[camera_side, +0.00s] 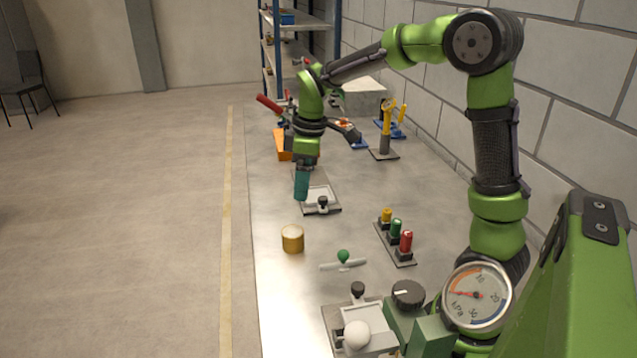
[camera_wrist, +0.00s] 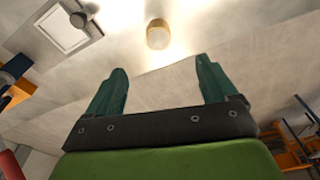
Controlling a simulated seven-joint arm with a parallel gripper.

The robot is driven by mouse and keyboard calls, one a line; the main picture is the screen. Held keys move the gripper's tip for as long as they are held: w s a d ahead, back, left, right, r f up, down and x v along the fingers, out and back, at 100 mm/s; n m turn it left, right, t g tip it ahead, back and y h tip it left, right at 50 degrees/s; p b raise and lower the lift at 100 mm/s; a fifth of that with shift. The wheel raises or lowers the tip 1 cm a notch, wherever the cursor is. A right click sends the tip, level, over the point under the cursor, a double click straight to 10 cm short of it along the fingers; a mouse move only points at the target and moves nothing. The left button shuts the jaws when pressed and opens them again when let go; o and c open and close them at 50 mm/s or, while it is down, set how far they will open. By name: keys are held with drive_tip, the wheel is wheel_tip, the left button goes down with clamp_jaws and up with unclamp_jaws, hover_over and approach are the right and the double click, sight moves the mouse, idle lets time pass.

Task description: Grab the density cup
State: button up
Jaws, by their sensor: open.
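The density cup looks to be the short brass-coloured cylinder with a pale top (camera_side: 292,239), upright on the bare bench. It also shows in the wrist view (camera_wrist: 158,36), beyond the fingertips and roughly centred between them. My gripper (camera_side: 301,194) is above the bench and farther back than the cup, with its teal fingers pointing down. In the wrist view my gripper (camera_wrist: 160,68) has its two fingers well apart with nothing between them. The cup is apart from the fingers.
A framed pale plate with a dark knob (camera_side: 318,196) lies near my gripper. A rack of yellow, green and red pieces (camera_side: 396,237) and a bar with a green ball (camera_side: 343,261) stand right of the cup. A gauge (camera_side: 478,295) is at the front. The bench's left edge is near the cup.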

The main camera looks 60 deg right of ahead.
sight(293, 231)
drive_tip(key=shift+n, duration=0.3)
drive_tip(key=f, duration=0.7)
drive_tip(key=w+f, duration=0.1)
drive_tip(key=f, duration=0.3)
drive_tip(key=shift+a+f, duration=0.2)
drive_tip(key=shift+a, duration=0.2)
drive_tip(key=shift+w+a+f, duration=0.1)
drive_tip(key=shift+w+f, duration=0.2)
drive_tip(key=shift+f, duration=0.6)
drive_tip(key=shift+w+d+f, duration=0.1)
drive_tip(key=shift+w+f, duration=0.2)
drive_tip(key=shift+f, duration=0.55)
drive_tip(key=shift+w+a+f, duration=0.1)
drive_tip(key=shift+w+f, duration=0.2)
drive_tip(key=shift+f, duration=0.6)
drive_tip(key=c, duration=1.3)
drive_tip(key=shift+r, duration=0.1)
